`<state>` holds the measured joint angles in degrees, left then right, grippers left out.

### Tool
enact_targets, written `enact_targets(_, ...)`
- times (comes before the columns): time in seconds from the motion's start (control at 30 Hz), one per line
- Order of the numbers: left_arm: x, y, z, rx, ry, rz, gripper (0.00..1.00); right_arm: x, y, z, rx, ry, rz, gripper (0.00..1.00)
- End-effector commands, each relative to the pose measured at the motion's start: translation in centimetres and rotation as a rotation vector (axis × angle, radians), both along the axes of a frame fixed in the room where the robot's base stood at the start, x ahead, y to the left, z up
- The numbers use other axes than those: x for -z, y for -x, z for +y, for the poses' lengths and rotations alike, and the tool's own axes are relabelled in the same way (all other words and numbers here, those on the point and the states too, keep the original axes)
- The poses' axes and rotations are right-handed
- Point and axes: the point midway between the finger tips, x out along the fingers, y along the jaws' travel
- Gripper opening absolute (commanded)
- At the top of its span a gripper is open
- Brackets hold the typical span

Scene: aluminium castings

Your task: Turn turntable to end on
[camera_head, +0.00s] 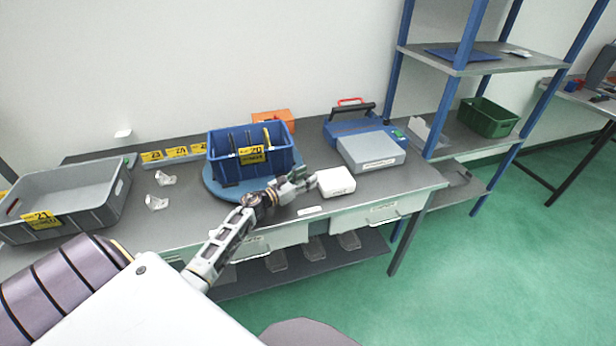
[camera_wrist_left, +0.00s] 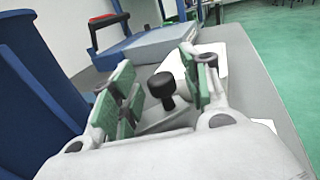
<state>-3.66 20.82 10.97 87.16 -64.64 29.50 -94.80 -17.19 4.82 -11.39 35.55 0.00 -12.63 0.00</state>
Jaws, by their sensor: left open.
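The turntable (camera_head: 212,190) is a round blue disc on the grey workbench. A blue crate (camera_head: 228,168) with a yellow label stands on it, its long side facing me, with dark upright dividers inside. My left gripper (camera_head: 304,180) is at the right edge of the turntable, low over the bench. In the left wrist view, my left gripper (camera_wrist_left: 165,95) is open, its green-padded fingers apart. A black knob (camera_wrist_left: 162,86) shows between the fingers, and I cannot tell whether they touch it. The blue crate (camera_wrist_left: 32,75) fills the left side there. My right gripper is out of view.
A white box (camera_head: 336,182) lies just right of my left gripper. A grey case (camera_head: 371,152) and a blue toolbox (camera_head: 345,128) stand behind it. A grey crate (camera_head: 65,198) and small clear parts (camera_head: 160,190) are at the left. An orange box (camera_head: 273,120) is behind the turntable.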

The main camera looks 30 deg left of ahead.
Motion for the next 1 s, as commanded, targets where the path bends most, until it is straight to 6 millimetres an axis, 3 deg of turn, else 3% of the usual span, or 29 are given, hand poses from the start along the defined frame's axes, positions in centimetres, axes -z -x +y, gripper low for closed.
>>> enact_targets(0.57,-0.01,-0.94,-0.33,0.000,-0.001,0.000,0.47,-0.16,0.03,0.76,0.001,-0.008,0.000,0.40)
enact_targets(0.9,-0.01,-0.93,-0.32,0.000,-0.001,0.000,0.03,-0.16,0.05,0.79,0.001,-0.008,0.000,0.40)
enact_targets(1.0,-0.02,-0.93,-0.31,0.000,-0.001,0.000,0.00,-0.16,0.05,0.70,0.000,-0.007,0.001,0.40)
